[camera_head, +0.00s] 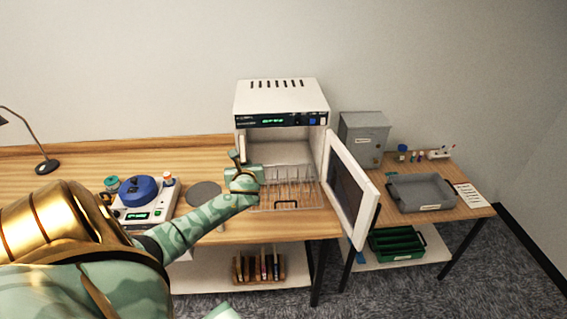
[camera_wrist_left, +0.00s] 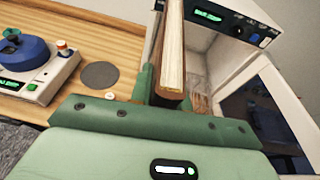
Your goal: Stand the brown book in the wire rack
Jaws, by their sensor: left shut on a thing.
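The brown book (camera_wrist_left: 171,60) is upright between the fingers of my left gripper (camera_wrist_left: 166,98), with its pale page edges facing the wrist camera. In the head view my left gripper (camera_head: 243,178) is at the left front of the open white oven (camera_head: 281,98), and a small brown part of the book (camera_head: 234,158) shows above it. The wire rack (camera_head: 292,187) lies at the oven's mouth, just right of the gripper, with upright wires and a dark front handle. The book is held beside the rack; the exact gap cannot be told. My right gripper is not in view.
The oven door (camera_head: 351,190) stands open to the right. A device with a blue lid (camera_head: 139,190) and a grey disc (camera_head: 204,194) are on the wooden bench at left. Several books (camera_head: 260,268) stand on the shelf below. A grey tray (camera_head: 421,190) is on the right table.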

